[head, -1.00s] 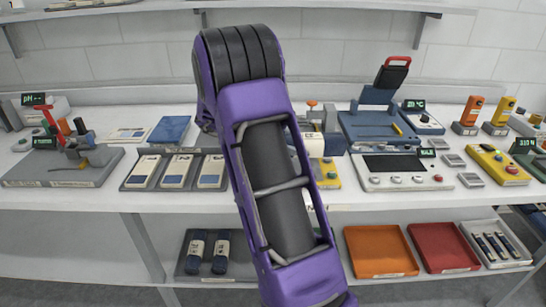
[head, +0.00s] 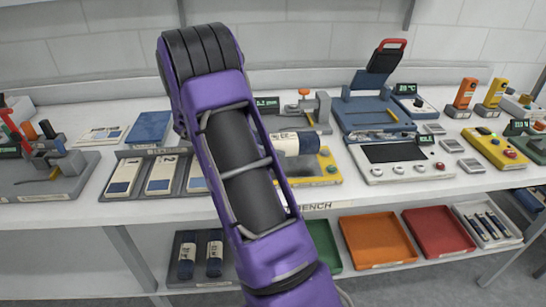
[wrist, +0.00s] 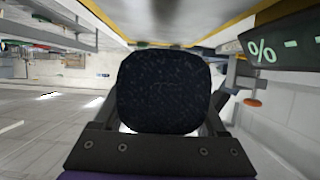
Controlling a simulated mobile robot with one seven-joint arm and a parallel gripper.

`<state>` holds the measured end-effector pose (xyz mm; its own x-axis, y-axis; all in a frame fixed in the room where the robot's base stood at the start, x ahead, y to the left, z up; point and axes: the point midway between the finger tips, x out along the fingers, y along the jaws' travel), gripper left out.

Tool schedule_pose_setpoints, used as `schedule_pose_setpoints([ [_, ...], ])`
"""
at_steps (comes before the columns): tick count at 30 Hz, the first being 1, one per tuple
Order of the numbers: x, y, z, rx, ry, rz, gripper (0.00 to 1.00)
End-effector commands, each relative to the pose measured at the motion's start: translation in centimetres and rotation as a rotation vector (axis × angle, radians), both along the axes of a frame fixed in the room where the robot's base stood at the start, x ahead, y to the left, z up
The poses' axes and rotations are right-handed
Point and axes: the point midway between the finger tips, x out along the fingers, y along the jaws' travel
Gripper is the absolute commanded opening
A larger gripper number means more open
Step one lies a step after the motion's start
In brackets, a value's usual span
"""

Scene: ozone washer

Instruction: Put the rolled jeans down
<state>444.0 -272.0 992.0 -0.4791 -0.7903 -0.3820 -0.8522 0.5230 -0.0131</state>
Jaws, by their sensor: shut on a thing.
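The rolled jeans (head: 306,143), a dark blue roll with a pale band, show to the right of my purple arm in the head view. They are over the bench, in front of a grey gauge and by a yellow-based device; I cannot tell whether they touch anything. In the wrist view the roll's dark denim end (wrist: 163,92) fills the middle. My gripper (wrist: 160,118) is shut on the roll, with a finger on each side. In the head view my arm hides the gripper and the roll's left part.
The white bench (head: 330,205) holds a tray of flat folded pieces (head: 160,175), a blue press (head: 370,110) and a control panel (head: 400,160). A yellow box (head: 495,148) stands at right. Below are orange (head: 378,240) and red (head: 438,230) trays and two rolls (head: 214,255).

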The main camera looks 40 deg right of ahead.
Motion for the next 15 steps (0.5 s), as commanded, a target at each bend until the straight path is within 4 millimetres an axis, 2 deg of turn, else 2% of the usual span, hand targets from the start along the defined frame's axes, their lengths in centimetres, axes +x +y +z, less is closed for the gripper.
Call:
schedule_pose_setpoints([
  [7, 0.0, 0.0, -3.2, -0.001, 0.003, 0.001, 0.0],
  [15, 0.0, 0.0, -3.5, -0.001, -0.001, 0.001, 0.0],
])
